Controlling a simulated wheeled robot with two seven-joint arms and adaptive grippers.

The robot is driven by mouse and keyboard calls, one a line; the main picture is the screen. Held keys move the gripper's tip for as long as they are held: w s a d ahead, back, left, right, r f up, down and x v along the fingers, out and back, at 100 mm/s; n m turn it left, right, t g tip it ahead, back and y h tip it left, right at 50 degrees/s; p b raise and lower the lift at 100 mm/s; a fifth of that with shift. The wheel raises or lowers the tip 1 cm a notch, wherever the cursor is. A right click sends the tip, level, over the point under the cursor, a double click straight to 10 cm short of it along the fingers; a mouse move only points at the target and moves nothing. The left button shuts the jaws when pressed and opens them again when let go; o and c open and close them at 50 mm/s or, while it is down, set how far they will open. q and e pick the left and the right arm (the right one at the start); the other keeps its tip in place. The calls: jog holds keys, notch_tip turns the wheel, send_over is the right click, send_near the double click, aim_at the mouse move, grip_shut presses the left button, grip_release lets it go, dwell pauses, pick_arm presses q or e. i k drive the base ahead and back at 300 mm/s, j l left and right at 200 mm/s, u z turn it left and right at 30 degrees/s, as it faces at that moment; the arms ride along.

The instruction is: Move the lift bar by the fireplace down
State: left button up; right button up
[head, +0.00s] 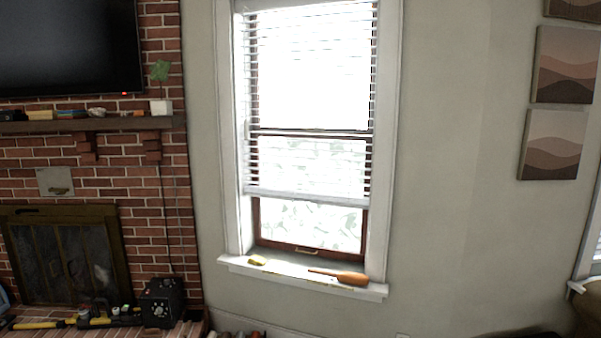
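A window (312,215) stands to the right of the brick fireplace (62,262). A white slatted blind (310,165) hangs in it, lowered over roughly the upper three quarters. A small light handle (306,250) sits on the reddish-brown bottom rail of the window frame. I cannot tell whether the lift bar is the blind's bottom bar or this handle. Neither of my grippers is in view.
The white sill (300,272) holds a brown paddle-like object (345,278) and a small yellowish item (257,260). A black box with knobs (163,302) and several tools stand on the hearth. A TV (65,45) hangs above the mantel (90,125).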

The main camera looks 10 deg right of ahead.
aim_at(299, 200)
jog(key=i+j, duration=0.1)
jog(key=i, duration=0.9)
jog(key=i+z, duration=0.15)
jog(key=i, duration=0.85)
